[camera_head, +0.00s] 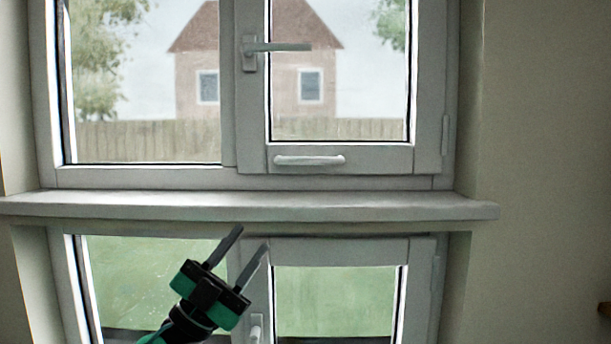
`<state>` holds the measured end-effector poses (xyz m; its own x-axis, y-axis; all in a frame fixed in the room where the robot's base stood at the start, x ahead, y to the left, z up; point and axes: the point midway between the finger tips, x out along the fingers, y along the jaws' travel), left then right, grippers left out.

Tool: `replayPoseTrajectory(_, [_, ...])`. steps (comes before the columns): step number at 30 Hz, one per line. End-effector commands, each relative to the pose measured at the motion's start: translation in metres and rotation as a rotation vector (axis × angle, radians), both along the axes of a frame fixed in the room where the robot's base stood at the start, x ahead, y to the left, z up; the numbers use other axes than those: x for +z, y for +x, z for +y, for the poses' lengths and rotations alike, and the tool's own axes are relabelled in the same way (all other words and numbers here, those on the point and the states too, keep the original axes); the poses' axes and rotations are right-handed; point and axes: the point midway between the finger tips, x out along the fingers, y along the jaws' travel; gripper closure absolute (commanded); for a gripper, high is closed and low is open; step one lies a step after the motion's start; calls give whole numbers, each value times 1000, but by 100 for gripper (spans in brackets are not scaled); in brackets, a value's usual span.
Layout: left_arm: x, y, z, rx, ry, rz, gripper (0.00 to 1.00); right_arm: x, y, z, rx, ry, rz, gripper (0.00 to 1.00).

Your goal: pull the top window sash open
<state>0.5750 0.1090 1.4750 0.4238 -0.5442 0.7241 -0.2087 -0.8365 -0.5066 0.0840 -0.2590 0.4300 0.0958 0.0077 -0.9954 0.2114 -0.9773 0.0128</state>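The top window sash (428,100) is the right-hand framed pane of the upper window and appears closed in its frame. Its lever handle (278,47) sits on the left stile and points horizontally right. A white pull bar (310,160) is on its bottom rail. My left gripper (251,239) is in front of the lower window, below the sill, pointing up and right. Its two fingers are apart with nothing between them. It appears below and left of the pull bar and apart from both handles. My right gripper is not seen.
A sill (350,208) runs across between the upper and lower windows and sticks out. The lower sash (418,290) has its own handle (256,328), partly beside my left gripper. Plain wall (545,130) lies to the right. A small dark thing (604,309) at the right edge is unclear.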

Motion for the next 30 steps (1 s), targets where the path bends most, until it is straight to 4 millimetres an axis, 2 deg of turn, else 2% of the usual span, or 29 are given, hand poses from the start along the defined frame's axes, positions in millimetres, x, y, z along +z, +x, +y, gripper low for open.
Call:
replayPoseTrajectory(1, [18, -6, -11, -33, 70, -53, 65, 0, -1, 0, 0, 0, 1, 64])
replayPoseTrajectory(6, [51, -19, -45, -110, 332, -150, 65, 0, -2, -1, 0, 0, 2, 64])
replayPoseTrajectory(9, [64, -21, -58, -120, 493, -167, 65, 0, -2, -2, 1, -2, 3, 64])
replayPoseTrajectory(13, [78, -16, -65, -87, 686, -149, 65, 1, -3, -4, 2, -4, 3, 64])
replayPoseTrajectory(17, [92, -7, -62, -18, 839, -97, 65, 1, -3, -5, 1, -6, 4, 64])
replayPoseTrajectory(21, [110, 6, -48, 90, 970, -12, 65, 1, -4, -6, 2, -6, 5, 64])
replayPoseTrajectory(27, [137, 20, -20, 249, 1066, 119, 65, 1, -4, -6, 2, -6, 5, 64])
replayPoseTrajectory(30, [144, 22, -12, 292, 1081, 155, 65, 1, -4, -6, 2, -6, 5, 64])
